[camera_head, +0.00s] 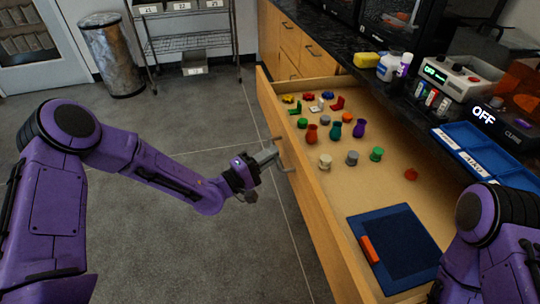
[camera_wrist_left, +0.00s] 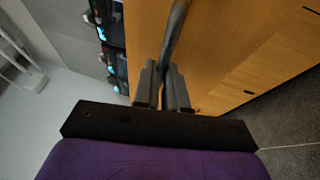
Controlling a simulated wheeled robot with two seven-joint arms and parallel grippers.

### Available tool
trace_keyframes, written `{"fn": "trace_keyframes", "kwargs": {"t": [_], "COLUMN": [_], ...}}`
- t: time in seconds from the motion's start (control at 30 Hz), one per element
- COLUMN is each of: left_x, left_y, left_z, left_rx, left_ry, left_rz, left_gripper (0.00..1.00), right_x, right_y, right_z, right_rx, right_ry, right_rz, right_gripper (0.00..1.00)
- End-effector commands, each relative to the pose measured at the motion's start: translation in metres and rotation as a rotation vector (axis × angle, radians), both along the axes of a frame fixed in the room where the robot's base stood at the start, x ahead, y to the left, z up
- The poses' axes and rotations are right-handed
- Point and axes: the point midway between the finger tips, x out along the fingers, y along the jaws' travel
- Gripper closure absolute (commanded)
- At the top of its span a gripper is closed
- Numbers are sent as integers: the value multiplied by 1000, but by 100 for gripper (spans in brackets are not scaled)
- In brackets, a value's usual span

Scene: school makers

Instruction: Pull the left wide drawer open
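The wide drawer (camera_head: 318,213) stands pulled far out from the counter, its inside showing. Its bar handle (camera_head: 284,156) is on the front panel. My left gripper (camera_head: 272,154) is at this handle. In the left wrist view, my left gripper's fingers (camera_wrist_left: 163,88) close around the dark handle bar (camera_wrist_left: 174,40), one on each side. The wooden drawer front (camera_wrist_left: 215,45) is just beyond them. My right arm shows at the lower right of the head view, but its gripper is out of view.
The drawer holds several small coloured pieces (camera_head: 336,131) and a blue tray (camera_head: 400,245) with an orange-red block (camera_head: 369,250). The dark countertop (camera_head: 335,55) carries bottles, machines and blue bins. Open grey floor (camera_head: 190,240) lies left of the drawer.

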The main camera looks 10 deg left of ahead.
Motion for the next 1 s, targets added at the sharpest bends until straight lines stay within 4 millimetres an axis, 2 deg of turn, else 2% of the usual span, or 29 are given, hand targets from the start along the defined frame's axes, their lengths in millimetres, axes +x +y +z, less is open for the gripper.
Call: {"fn": "trace_keyframes", "kwargs": {"t": [0.03, 0.1, 0.47, 0.8, 1.0], "left_x": [0, 0, -6, -63, -80], "left_y": [0, 0, 6, 52, 65], "left_z": [-1, -1, -1, -14, -18], "left_rx": [1, 1, 0, -2, 0], "left_ry": [0, 0, 2, 2, 0], "left_rz": [0, 0, 3, 4, 1], "left_gripper": [82, 63, 63, 63, 63], "right_x": [0, 0, 0, 0, 0], "right_y": [0, 0, 0, 0, 0], "right_z": [0, 0, 0, 3, 4], "right_rx": [0, 0, 0, 0, 0], "right_ry": [0, 0, 0, 0, 0], "right_rz": [0, 0, 0, 0, 0], "right_gripper": [57, 57, 57, 57, 57]}}
